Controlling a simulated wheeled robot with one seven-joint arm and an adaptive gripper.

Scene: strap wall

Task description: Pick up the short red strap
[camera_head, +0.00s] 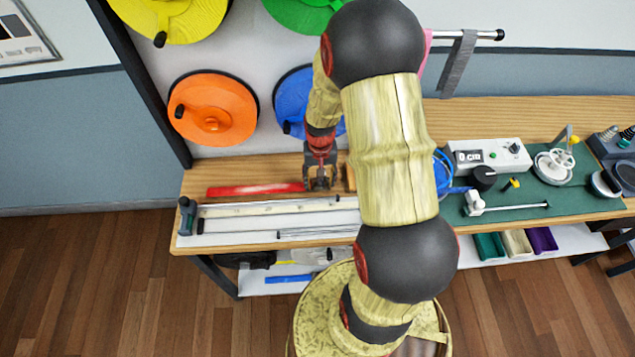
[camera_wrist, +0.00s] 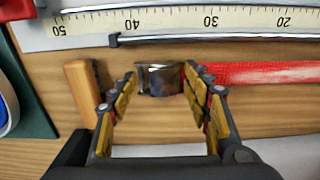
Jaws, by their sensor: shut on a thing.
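The red strap (camera_head: 255,189) lies lengthwise on the wooden bench, left of my gripper (camera_head: 320,182) in the head view. In the wrist view the red webbing (camera_wrist: 262,73) runs off to the right edge, and its metal buckle (camera_wrist: 160,78) sits at the left end. My gripper (camera_wrist: 160,82) has its fingertips on either side of the buckle and is shut on it. The strap appears to be at bench level; I cannot tell any gap beneath it.
A white board with a ruler (camera_wrist: 180,20) lies along the strap. A small wooden block (camera_wrist: 80,88) stands beside the gripper. Orange (camera_head: 212,108) and blue (camera_head: 292,98) reels hang on the wall behind. A green mat with tools (camera_head: 510,190) lies to the right.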

